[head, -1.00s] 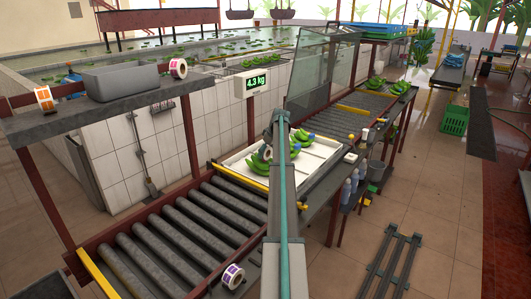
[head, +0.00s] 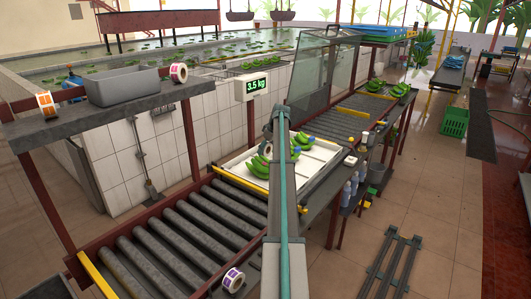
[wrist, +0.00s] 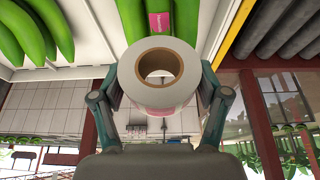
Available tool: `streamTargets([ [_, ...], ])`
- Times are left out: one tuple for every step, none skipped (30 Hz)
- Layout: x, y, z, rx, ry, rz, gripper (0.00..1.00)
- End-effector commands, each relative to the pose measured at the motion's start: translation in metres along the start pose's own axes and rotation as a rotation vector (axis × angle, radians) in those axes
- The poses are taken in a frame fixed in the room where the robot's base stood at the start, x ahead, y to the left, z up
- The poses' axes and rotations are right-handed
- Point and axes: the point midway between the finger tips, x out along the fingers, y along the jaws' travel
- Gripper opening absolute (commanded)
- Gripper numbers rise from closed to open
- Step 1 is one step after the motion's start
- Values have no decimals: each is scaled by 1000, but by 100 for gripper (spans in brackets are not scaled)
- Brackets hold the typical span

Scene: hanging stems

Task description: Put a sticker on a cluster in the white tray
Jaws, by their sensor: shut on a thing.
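A white tray (head: 325,154) sits on the roller line and holds green banana clusters. One cluster (head: 257,168) shows left of my arm and another (head: 304,142) to its right. My gripper (wrist: 160,90) is shut on a white sticker roll (wrist: 138,82), its hollow core facing the wrist camera. In the wrist view, the roll is just below the bananas (wrist: 188,22). In the head view my arm hides most of the gripper.
Another roll (head: 233,279) with purple labels lies at the front ledge. A shelf at left holds a grey bin (head: 122,87), an orange-label roll (head: 46,104) and another roll (head: 179,73). Bare rollers (head: 180,235) lie in front of the tray.

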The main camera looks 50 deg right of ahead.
Motion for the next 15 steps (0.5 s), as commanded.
streamTargets([
  [-6, 0, -3, 0, 0, 0, 32],
  [-8, 0, -4, 0, 0, 0, 32],
  [-12, 0, -5, 0, 0, 0, 32],
  [-14, 0, -6, 0, 0, 0, 32],
  [-17, 0, -7, 0, 0, 0, 32],
  [-20, 0, -8, 0, 0, 0, 32],
  [-23, 0, -10, 0, 0, 0, 32],
  [-25, 0, -11, 0, 0, 0, 32],
  [-29, 0, -12, 0, 1, 1, 32],
  [-32, 0, -13, 0, 1, 1, 32],
  [-34, 0, -14, 0, 1, 1, 32],
  [-37, 1, -16, 0, 1, 1, 32],
  [-40, 1, -17, 0, 1, 1, 32],
  [-42, 0, -18, 1, 1, 1, 32],
  [-44, 0, -19, 1, 0, 0, 32],
])
